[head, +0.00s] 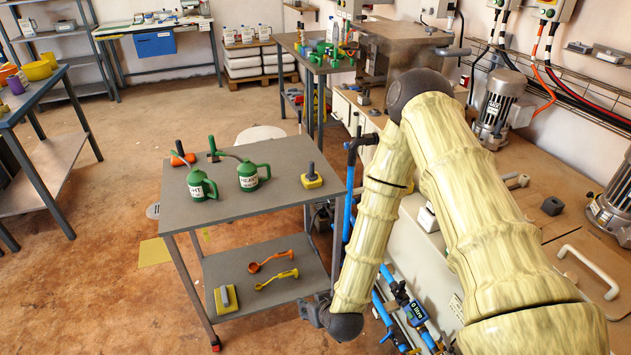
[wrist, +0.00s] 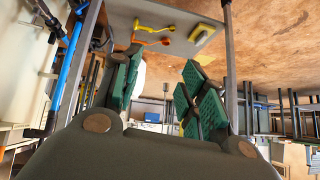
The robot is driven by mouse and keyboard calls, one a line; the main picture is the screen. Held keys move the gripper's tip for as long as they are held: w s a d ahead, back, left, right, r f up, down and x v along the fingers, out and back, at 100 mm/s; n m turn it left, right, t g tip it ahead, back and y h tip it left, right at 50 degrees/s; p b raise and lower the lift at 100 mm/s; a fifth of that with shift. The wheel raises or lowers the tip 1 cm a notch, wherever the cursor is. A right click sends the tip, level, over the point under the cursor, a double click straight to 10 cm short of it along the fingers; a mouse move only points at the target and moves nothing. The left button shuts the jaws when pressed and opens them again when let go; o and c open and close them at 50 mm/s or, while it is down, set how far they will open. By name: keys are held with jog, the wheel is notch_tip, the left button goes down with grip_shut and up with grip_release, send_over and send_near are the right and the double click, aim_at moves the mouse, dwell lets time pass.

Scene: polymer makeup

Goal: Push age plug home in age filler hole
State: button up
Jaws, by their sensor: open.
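I cannot make out the age plug or the age filler hole in either view. My gripper shows in the wrist view (wrist: 160,88), where its two green-padded fingers stand apart with nothing between them. In the head view only its dark body (head: 314,313) shows, low beside the front right corner of the grey cart (head: 275,205); the fingers are not clear there. The pale cream machine side (head: 425,235), with blue pipes and a small labelled display (head: 416,312), is right of my forearm. My arm hides part of it.
Two green jugs (head: 248,177) and a yellow block with a dark knob (head: 311,177) stand on the cart top. Orange and yellow scoops (head: 277,280) and a yellow-edged block (head: 225,299) lie on its lower shelf. Open floor (head: 90,270) lies left of the cart.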

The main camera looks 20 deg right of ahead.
jog(key=w+d+r+t+h+b, duration=0.1)
jog(key=w+r+t, duration=0.1)
jog(key=w+r, duration=0.35)
jog(key=w+d+r+t+b, duration=0.1)
jog(key=w+r+t, duration=0.1)
jog(key=w, duration=0.6)
jog(key=m+t+h+b, duration=0.1)
jog(key=m+t+h, duration=0.2)
jog(key=t+h, duration=0.15)
send_near(312, 170)
jog(key=shift+t, duration=0.25)
jog(key=x, duration=0.5)
jog(key=shift+w+d, duration=0.15)
jog(key=shift+d, duration=0.05)
jog(key=shift+f+p+x, duration=0.15)
jog(key=shift+p+x, duration=0.2)
jog(key=shift+x, duration=1.05)
jog(key=shift+f+p+x, duration=0.1)
jog(key=shift+p+x, duration=0.2)
jog(key=shift+x, duration=1.1)
jog(key=shift+a, duration=0.15)
grip_shut()
